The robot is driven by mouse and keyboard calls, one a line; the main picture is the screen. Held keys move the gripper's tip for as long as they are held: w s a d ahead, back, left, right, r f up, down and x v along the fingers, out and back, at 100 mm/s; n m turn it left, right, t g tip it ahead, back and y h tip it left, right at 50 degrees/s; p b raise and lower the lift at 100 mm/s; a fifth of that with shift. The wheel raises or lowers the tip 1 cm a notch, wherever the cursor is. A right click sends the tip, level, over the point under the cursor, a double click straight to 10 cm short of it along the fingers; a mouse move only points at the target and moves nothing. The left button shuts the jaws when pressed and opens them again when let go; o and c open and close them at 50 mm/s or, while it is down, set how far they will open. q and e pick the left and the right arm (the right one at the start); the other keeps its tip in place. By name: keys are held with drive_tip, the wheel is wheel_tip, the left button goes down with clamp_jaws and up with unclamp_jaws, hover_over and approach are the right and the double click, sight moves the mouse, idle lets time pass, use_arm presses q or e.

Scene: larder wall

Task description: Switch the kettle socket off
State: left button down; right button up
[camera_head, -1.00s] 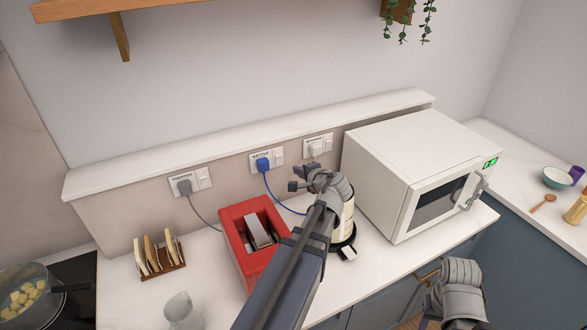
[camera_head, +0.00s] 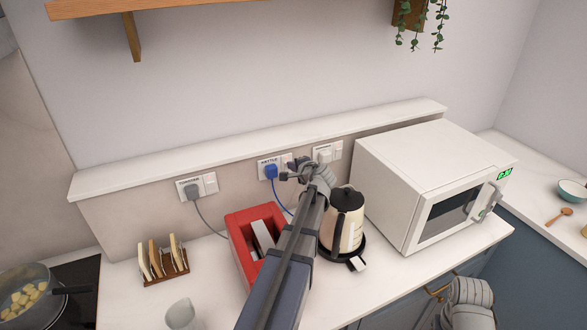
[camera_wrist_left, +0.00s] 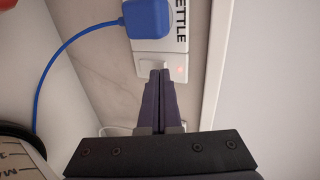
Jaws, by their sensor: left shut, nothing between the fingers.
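The kettle socket (camera_head: 268,161) is a white wall plate labelled KETTLE with a blue plug (camera_head: 271,172) in it. In the left wrist view the plate (camera_wrist_left: 148,57) is close, with the blue plug (camera_wrist_left: 147,18) at the top. A small red light glows on the plate beside the switch. My left gripper (camera_head: 286,177) is shut and empty at the plate's right part; its fingertips (camera_wrist_left: 160,72) overlap the switch area. I cannot tell whether they touch, and they partly hide the switch. Of my right arm only a grey part shows at the lower right.
The toaster socket (camera_head: 197,187) is to the left and another socket (camera_head: 327,152) to the right. Below stand a red toaster (camera_head: 243,227), a cream kettle (camera_head: 343,222) and a white microwave (camera_head: 430,180). A ledge (camera_head: 260,147) runs above the sockets.

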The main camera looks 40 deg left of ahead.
use_arm(q)
drive_tip(key=shift+w+a+r, duration=0.15)
drive_tip(key=shift+w+a, duration=0.05)
drive_tip(key=shift+a, duration=0.15)
drive_tip(key=shift+r+p, duration=0.2)
drive_tip(key=shift+p, duration=0.15)
drive_tip(key=shift+r+p, duration=0.65)
